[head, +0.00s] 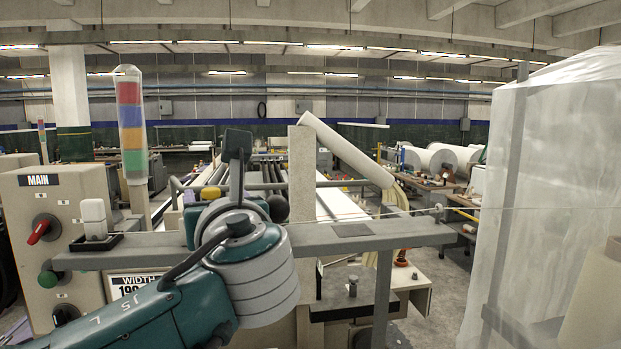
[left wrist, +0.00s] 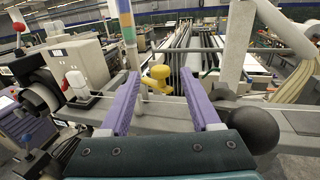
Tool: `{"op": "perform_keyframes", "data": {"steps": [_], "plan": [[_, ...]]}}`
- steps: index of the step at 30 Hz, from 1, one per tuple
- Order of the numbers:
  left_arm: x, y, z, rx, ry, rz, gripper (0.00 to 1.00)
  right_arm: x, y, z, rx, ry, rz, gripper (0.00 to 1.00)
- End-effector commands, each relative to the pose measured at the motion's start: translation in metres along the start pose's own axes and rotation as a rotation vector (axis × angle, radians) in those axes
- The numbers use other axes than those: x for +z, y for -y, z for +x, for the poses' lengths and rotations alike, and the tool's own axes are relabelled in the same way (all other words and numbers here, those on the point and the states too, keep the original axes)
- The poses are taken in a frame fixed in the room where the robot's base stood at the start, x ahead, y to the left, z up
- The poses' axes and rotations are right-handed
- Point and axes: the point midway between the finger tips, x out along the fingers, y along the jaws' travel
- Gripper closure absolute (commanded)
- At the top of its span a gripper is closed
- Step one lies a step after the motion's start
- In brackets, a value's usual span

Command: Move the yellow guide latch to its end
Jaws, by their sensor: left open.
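The yellow guide latch (left wrist: 157,78) shows in the left wrist view, on the loom beyond the grey rail, framed between my two purple fingers. In the head view only a small yellow part of it (head: 210,193) shows above my teal wrist. My left gripper (left wrist: 160,74) is open, its fingers on either side of the latch in the picture; I cannot tell whether they reach its depth. Nothing is held. In the head view the wrist hides most of the gripper, with one purple finger part showing (head: 189,196). My right gripper is not in view.
A grey rail (head: 410,232) runs across the front, with a white-capped part (head: 94,218) at its left. A control cabinet (head: 62,240), a signal tower (head: 131,120) and an upright post (head: 302,175) stand close by. A translucent covered stand (head: 550,170) blocks the right.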

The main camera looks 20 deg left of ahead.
Motion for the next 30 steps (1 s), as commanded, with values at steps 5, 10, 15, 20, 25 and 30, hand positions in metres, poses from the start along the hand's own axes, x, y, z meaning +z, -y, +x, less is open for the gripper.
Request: {"op": "perform_keyframes", "data": {"steps": [5,10,15,20,25,30], "plan": [[0.002,-0.001,0.029,0.002,0.000,0.001,0.36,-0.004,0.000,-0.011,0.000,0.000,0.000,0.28],[0.001,0.000,0.044,0.001,-0.001,-0.002,0.36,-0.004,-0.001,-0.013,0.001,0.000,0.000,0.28],[-0.001,0.000,0.048,0.000,-0.002,-0.003,0.36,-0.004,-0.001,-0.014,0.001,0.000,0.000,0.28],[-0.001,0.000,0.048,0.000,-0.002,-0.004,0.36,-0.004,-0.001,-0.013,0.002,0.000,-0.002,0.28],[-0.001,0.000,0.048,0.000,-0.002,-0.004,0.51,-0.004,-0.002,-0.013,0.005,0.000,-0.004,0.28],[-0.001,0.000,0.048,0.000,-0.002,-0.004,0.70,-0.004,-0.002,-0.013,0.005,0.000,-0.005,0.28]]}}
